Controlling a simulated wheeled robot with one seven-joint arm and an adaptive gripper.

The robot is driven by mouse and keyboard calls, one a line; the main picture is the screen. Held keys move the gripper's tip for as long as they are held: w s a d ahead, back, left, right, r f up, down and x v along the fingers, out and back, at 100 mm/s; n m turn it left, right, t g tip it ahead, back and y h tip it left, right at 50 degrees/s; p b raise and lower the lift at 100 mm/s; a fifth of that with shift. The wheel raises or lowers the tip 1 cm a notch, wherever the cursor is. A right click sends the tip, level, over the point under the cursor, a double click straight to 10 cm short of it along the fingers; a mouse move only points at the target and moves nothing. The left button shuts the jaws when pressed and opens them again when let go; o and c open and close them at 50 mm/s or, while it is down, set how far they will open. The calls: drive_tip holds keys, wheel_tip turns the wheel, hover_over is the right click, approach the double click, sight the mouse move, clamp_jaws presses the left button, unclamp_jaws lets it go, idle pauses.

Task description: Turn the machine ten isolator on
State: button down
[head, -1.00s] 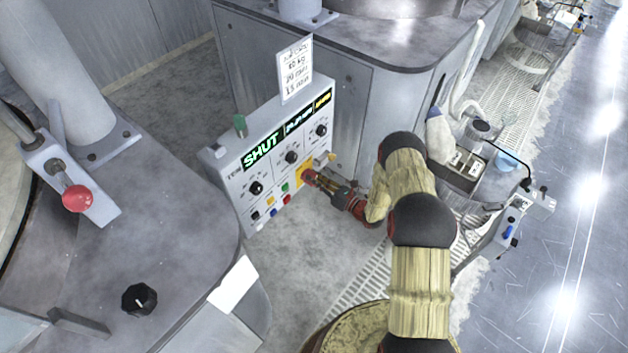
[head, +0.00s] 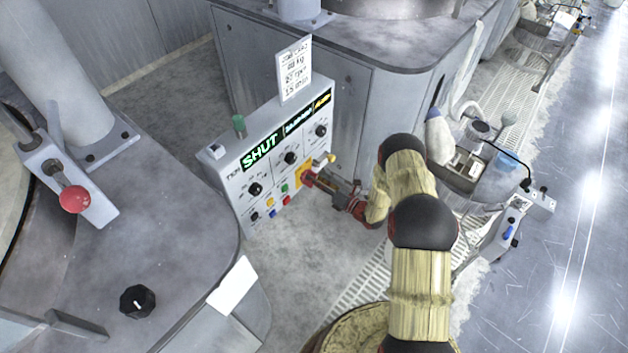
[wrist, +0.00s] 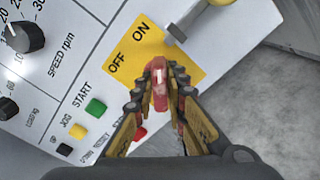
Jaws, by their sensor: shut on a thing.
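The machine ten control panel (head: 270,170) has "TEN" lettering and a lit green "SHUT" display. Its isolator is a red handle (wrist: 160,84) on a yellow plate (wrist: 178,62) marked OFF and ON, at the panel's lower right. My gripper (wrist: 160,98) is shut on the red handle, with a fingertip on each side of it. In the wrist view the handle stands lengthwise up the picture, below the ON and OFF words. In the head view my gripper (head: 316,181) reaches the panel from the right and hides most of the handle.
Beside the isolator are a green START button (wrist: 95,108), smaller buttons, a speed knob (wrist: 24,37) and a grey lever with a yellow knob. A job card (head: 294,70) stands above the panel. A red knob (head: 74,199) is on the near machine at left.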

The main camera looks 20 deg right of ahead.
drive_tip(key=shift+f, duration=0.1)
drive_tip(key=c, duration=1.8)
unclamp_jaws()
drive_tip(key=v, duration=1.2)
